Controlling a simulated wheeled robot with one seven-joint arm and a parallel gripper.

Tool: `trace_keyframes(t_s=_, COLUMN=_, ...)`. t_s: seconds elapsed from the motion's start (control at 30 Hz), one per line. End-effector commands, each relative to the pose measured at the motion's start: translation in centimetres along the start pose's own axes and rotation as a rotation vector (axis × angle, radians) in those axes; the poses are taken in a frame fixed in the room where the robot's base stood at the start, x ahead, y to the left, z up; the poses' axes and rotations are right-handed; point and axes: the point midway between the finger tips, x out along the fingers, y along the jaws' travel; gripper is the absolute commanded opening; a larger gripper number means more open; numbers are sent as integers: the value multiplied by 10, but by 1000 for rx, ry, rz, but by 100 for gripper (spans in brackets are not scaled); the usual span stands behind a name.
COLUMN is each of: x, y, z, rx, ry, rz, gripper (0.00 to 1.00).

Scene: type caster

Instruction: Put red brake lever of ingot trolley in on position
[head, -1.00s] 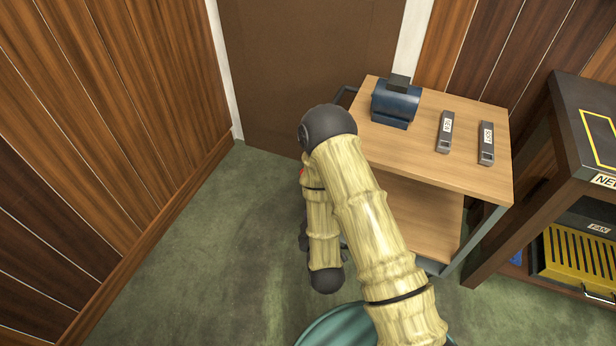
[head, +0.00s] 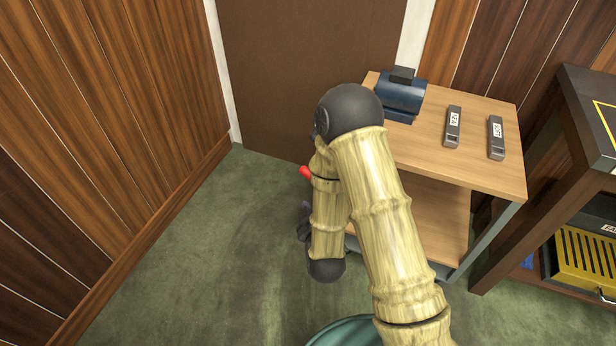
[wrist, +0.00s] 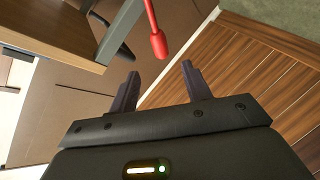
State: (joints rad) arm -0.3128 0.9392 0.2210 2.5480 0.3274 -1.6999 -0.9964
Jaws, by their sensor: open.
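The red brake lever (wrist: 155,35) shows at the top of the wrist view as a thin rod ending in a rounded knob, beside a grey trolley post. In the head view only its red tip (head: 305,172) shows, left of my arm. The ingot trolley (head: 455,170) has a wooden top and a lower shelf. My gripper (wrist: 160,86) is open and empty, with the lever's knob a little beyond the fingertips and roughly between them in the picture. In the head view my gripper is mostly hidden behind my arm.
On the trolley top are a blue machine (head: 400,95) and two labelled grey ingots (head: 453,127) (head: 496,138). A dark shelf unit (head: 585,120) with a yellow slotted box (head: 590,262) stands at the right. Wood-panelled wall (head: 110,130) is at the left, with clear green floor between.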

Motion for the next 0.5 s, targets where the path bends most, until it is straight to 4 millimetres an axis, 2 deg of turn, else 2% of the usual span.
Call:
trace_keyframes(t_s=0.43, x=32, y=-3, z=2, rx=1, ry=2, rz=2, gripper=49)
trace_keyframes(t_s=0.5, x=46, y=-1, z=1, rx=3, ry=0, rz=3, gripper=49)
